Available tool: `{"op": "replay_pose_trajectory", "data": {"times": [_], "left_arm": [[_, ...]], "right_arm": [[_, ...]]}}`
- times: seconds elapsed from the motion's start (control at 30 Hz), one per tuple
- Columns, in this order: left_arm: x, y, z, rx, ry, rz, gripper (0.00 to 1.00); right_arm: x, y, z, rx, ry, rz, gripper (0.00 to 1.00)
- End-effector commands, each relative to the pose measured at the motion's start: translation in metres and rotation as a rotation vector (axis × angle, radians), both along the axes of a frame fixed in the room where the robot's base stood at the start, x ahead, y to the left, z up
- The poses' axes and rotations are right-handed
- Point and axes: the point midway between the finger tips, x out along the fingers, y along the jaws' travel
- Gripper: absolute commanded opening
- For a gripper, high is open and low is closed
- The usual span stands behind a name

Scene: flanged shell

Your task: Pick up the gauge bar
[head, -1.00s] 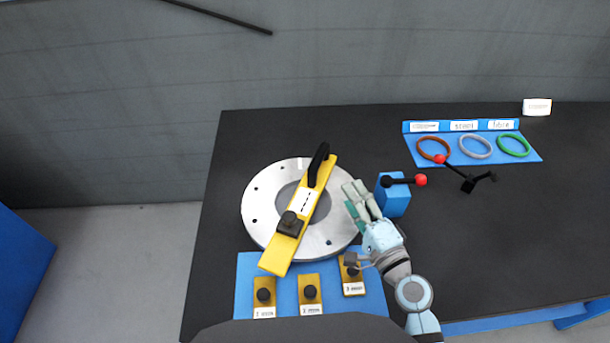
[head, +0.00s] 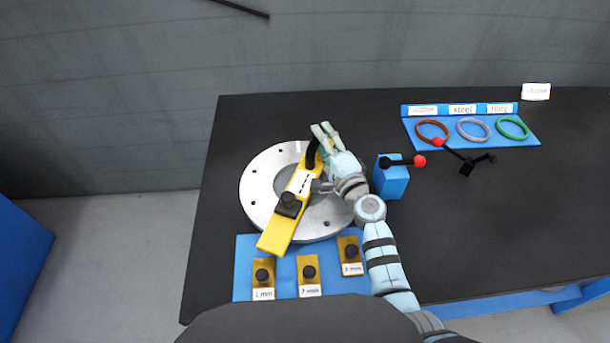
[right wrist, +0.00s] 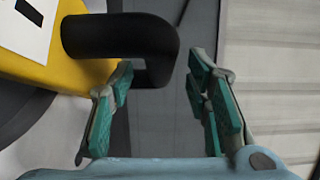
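The gauge bar (head: 273,235) is a long yellow bar lying tilted across the round grey flanged shell (head: 258,205). It has a white label, a black block with a knob at its near end and a black handle (head: 311,153) at its far end. My right gripper (head: 323,134) is at the far end, beside the handle. In the right wrist view my right gripper (right wrist: 160,82) is open, its green-padded fingers well apart. The black handle (right wrist: 122,36) reaches into the gap, closer to the left finger. I cannot tell whether they touch. My left gripper is not in view.
A blue plate (head: 243,270) with several labelled brass pieces lies in front of the shell. A blue block (head: 391,182) with a red-tipped lever stands right of my right arm. A blue ring holder (head: 455,140) is at the back right. The dark table (head: 520,220) is clear at right.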

Motion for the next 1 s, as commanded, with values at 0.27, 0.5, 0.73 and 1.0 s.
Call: {"op": "replay_pose_trajectory", "data": {"times": [0.27,0.5,0.73,1.0], "left_arm": [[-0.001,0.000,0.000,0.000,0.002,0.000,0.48],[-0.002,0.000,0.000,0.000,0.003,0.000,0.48],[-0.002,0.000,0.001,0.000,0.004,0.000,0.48],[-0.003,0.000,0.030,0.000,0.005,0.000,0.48]], "right_arm": [[0.000,0.000,0.000,-0.001,0.000,0.000,0.01],[0.000,0.000,0.000,-0.001,0.000,0.000,0.00],[0.000,0.000,0.003,0.001,-0.003,-0.001,0.00],[0.000,0.000,0.037,0.002,-0.005,-0.001,0.00]]}}
